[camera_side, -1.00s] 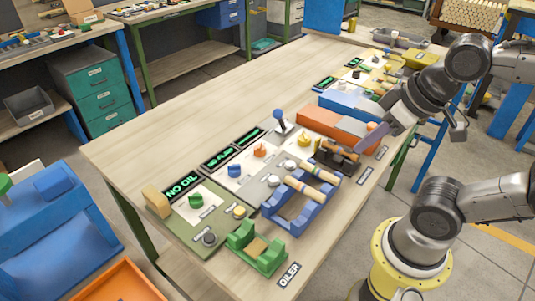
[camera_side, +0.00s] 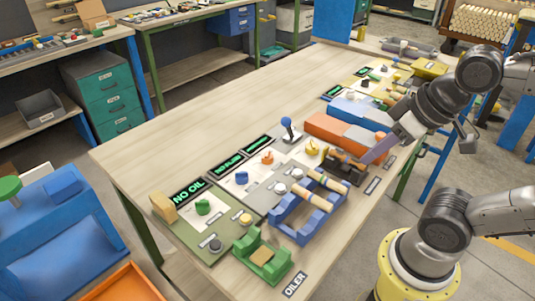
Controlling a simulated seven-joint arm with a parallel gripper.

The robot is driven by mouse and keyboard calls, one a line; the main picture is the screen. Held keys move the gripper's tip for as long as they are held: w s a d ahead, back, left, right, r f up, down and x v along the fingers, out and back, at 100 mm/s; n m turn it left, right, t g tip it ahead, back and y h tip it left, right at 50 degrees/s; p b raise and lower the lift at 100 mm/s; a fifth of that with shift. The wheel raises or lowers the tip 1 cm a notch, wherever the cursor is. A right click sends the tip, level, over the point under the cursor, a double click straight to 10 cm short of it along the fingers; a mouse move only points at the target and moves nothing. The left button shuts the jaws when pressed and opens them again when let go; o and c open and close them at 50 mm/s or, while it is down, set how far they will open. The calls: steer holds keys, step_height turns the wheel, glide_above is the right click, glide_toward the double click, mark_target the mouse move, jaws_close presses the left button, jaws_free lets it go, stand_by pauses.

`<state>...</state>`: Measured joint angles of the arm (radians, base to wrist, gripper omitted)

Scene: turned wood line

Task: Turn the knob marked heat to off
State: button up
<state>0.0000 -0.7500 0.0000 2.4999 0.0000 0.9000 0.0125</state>
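Several knobs stand on panels along the table: a green knob (camera_side: 203,207), a blue knob (camera_side: 242,178), an orange knob (camera_side: 267,158) and a yellow knob (camera_side: 312,148). Darker knobs, such as one black knob (camera_side: 364,83), sit on panels farther back. The labels by the knobs are too small to read, so I cannot tell which is marked heat. My gripper (camera_side: 371,159) is low over the table's right side, beside a dark holder (camera_side: 338,172) with wooden pieces, apart from the knobs. Its fingers are too small and overlapped to show their opening.
Green-lit displays, one reading NO OIL (camera_side: 188,192), stand behind the near knobs. A blue rack (camera_side: 294,222) holds turned wood pieces. A green cradle (camera_side: 262,256) is at the near edge. Orange (camera_side: 327,128) and blue (camera_side: 355,107) blocks lie behind my gripper. The table's left half is clear.

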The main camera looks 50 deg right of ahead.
steer(key=shift+o, duration=1.1)
steer(key=shift+m, duration=0.3)
steer(key=shift+o, duration=1.1)
steer(key=shift+r+m, duration=0.15)
steer(key=shift+m, duration=0.25)
steer(key=o, duration=0.4)
steer(key=r+m, duration=0.1)
steer(key=w+r, duration=0.1)
steer(key=r+m, duration=0.1)
steer(key=shift+w+r+m, duration=0.1)
steer(key=shift+w+m, duration=0.2)
steer(key=shift+w, duration=0.05)
steer(key=w+r+m, duration=0.3)
steer(key=w, duration=0.1)
steer(key=m+g, duration=0.6)
steer(key=m, duration=0.1)
glide_above(267, 153)
step_height(267, 153, down, 11)
step_height(267, 153, down, 14)
steer(key=shift+r, duration=0.1)
